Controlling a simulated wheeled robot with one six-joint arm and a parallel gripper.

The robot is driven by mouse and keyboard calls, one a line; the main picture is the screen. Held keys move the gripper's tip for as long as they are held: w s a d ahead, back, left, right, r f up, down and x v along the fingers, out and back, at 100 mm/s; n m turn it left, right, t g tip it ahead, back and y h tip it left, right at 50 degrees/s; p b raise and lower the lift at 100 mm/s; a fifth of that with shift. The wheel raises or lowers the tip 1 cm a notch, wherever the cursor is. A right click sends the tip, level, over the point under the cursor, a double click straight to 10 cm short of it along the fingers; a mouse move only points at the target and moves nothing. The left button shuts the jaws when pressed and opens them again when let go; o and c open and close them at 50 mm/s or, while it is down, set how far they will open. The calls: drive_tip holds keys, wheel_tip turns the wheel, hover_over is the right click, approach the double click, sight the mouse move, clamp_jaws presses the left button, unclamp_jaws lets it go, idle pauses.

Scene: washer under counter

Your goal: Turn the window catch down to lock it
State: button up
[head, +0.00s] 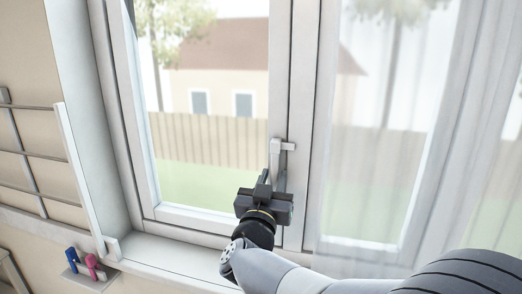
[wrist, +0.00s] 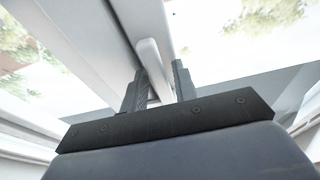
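The white window catch (head: 284,146) is on the window frame's upright, right of the left pane. In the wrist view the pale catch handle (wrist: 149,58) reaches down between the two fingertips (wrist: 158,82). The left finger is close to the handle, and a gap shows between the handle and the right finger. Contact is unclear.
A white sill (head: 165,258) runs below the window. A sheer curtain (head: 440,120) hangs over the right pane. A wire rack (head: 40,155) is on the left wall, with a small holder of blue and pink items (head: 88,265) below it.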

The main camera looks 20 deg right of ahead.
drive_tip(key=shift+s+d+f, duration=0.1)
drive_tip(key=shift+f, duration=0.2)
drive_tip(key=shift+o, duration=0.4)
drive_tip(key=shift+s, duration=0.1)
drive_tip(key=o, duration=0.7)
drive_tip(key=shift+s+a+r, duration=0.1)
drive_tip(key=shift+s+a, duration=0.1)
drive_tip(key=shift+s, duration=0.15)
drive_tip(key=o, duration=0.4)
drive_tip(key=shift+s+a, duration=0.2)
drive_tip(key=shift+s, duration=0.2)
drive_tip(key=s+a+p, duration=0.1)
drive_tip(key=s+a, duration=0.2)
drive_tip(key=s, duration=0.1)
drive_tip(key=shift+s+a+r+p, duration=0.15)
drive_tip(key=shift+s+a+p, duration=0.15)
drive_tip(key=shift+s+a, duration=0.1)
drive_tip(key=shift+w, duration=0.1)
drive_tip(key=shift+w+d+b, duration=0.25)
drive_tip(key=shift+w+d, duration=0.55)
drive_tip(key=shift+w, duration=0.25)
drive_tip(key=shift+w+d+b, duration=0.25)
drive_tip(key=shift+w+d, duration=0.5)
drive_tip(key=shift+w, duration=0.3)
drive_tip(key=shift+w+d+b, duration=0.25)
drive_tip(key=shift+w+d, duration=0.55)
drive_tip(key=shift+w, duration=0.25)
